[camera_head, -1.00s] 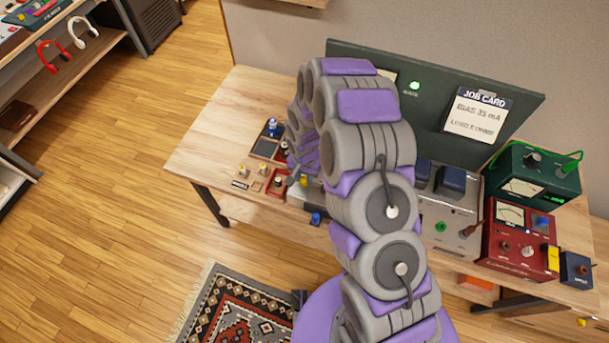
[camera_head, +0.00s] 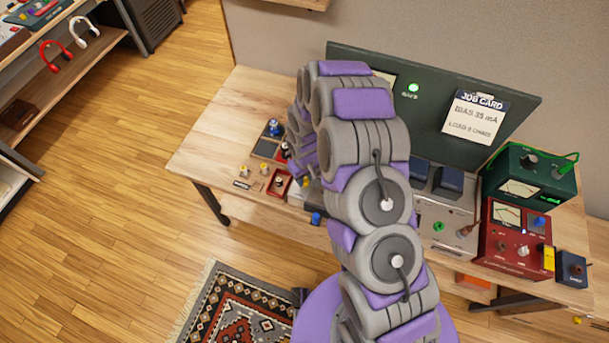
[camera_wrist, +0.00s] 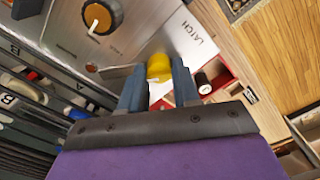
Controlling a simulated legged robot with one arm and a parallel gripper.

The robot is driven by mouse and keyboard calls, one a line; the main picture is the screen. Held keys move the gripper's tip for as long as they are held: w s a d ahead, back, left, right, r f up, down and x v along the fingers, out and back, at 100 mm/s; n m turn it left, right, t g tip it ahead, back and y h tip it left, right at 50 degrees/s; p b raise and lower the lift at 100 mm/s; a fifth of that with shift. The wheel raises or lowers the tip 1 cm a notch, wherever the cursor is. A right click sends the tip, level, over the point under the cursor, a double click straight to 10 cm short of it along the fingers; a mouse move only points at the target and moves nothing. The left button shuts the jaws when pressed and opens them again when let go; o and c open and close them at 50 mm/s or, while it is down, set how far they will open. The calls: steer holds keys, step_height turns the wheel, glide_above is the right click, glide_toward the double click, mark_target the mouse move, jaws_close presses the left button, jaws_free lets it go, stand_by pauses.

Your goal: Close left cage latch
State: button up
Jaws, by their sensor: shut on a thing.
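In the wrist view, a yellow latch knob (camera_wrist: 159,67) sits beside the printed word LATCH on a grey metal panel (camera_wrist: 140,30). My gripper (camera_wrist: 158,84) has its two dark fingers on either side of the yellow knob and is shut on it. The knob's lower part is hidden between the fingers. In the head view my purple and grey arm hides the gripper and the latch. The grey amp unit (camera_head: 445,215) shows only to the right of my arm there.
An orange knob (camera_wrist: 97,17) is on the same panel. A red tray (camera_wrist: 215,75) with a dark-capped part lies close to the fingers. In the head view, red (camera_head: 515,240) and green (camera_head: 530,175) meters stand at right.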

steer(key=n, duration=0.3)
steer(key=shift+n, duration=2.1)
steer(key=o, duration=1)
steer(key=shift+r, duration=0.1)
step_height(320, 180, up, 17)
steer(key=shift+w+a+r+p, duration=0.1)
steer(key=shift+p, duration=0.6)
